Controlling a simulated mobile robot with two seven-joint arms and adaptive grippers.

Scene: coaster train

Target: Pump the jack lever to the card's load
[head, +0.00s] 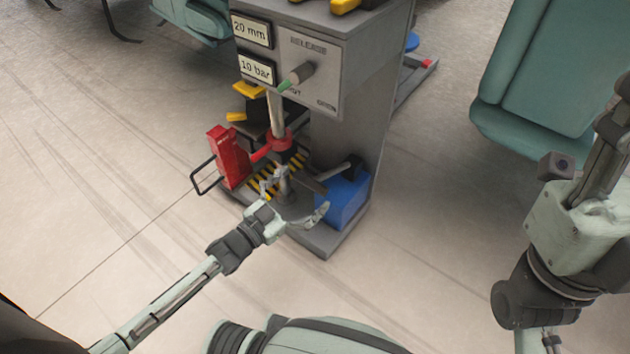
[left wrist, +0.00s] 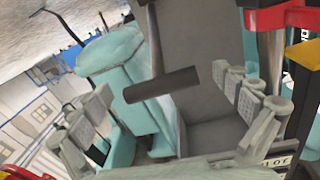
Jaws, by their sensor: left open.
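The jack stand (head: 345,95) is a grey cabinet with two plates reading "20 mm" (head: 251,30) and "10 bar" (head: 256,70). A release knob (head: 302,73) with a green pointer sits beside them. A lever with a black grip (head: 352,166) sticks out low at the stand's right side. My left gripper (head: 295,198) is open in front of the stand's base, left of and below that grip. In the left wrist view a dark cylindrical bar (left wrist: 162,85), seemingly the lever grip, appears between the open fingers; contact cannot be told. I cannot make out a separate load card. My right gripper is out of view.
A red block (head: 229,157) with a black wire handle stands left of the column. A blue box (head: 347,198) sits at the base's right. Green seats (head: 545,75) stand at right and back. The floor at left is clear.

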